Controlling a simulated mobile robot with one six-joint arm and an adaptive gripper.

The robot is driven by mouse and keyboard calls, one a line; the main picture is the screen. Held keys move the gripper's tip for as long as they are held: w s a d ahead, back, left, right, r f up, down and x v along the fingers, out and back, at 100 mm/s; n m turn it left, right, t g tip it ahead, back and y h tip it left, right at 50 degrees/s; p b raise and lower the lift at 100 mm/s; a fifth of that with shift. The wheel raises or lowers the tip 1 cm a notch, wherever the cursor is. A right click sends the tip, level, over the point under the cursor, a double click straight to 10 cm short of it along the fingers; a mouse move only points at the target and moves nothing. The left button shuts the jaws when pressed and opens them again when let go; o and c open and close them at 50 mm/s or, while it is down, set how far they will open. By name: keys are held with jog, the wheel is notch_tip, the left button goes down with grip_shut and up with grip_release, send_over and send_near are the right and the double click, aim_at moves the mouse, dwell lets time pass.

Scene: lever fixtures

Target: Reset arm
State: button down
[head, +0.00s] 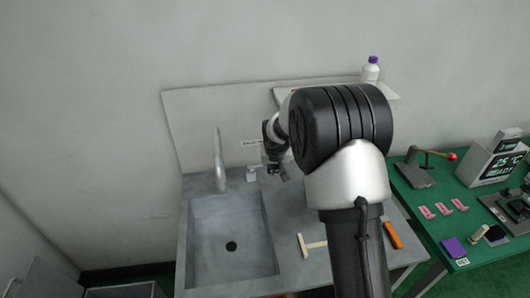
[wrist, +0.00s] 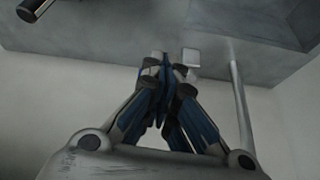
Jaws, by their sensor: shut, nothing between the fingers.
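My arm reaches up through the middle of the head view and bends toward the back wall. My gripper (head: 274,170) is over the grey counter, to the right of the sink's tap (head: 218,160). In the wrist view my gripper (wrist: 164,66) has its fingers together, with nothing between them. A small pale block (wrist: 191,56) shows just beyond the fingertips, apart from or behind them; I cannot tell which. The tap's pipe (wrist: 238,90) stands to the right there. My arm hides part of the counter and the shelf.
A grey sink (head: 190,240) is at left. A T-shaped tool (head: 314,244) and an orange-handled one (head: 393,235) lie on the counter. A white bottle (head: 371,72) stands on a shelf (head: 388,92). A green table (head: 420,205) holds a red-knobbed lever (head: 432,152) and a display box (head: 497,163).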

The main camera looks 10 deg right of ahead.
jog(key=s+r, duration=1.7)
jog(key=s+a+r+n, duration=0.1)
jog(key=s, duration=2.4)
jog(key=shift+s+r+g+y, duration=0.15)
jog(key=shift+r+g+y, duration=0.15)
jog(key=shift+r+g, duration=0.1)
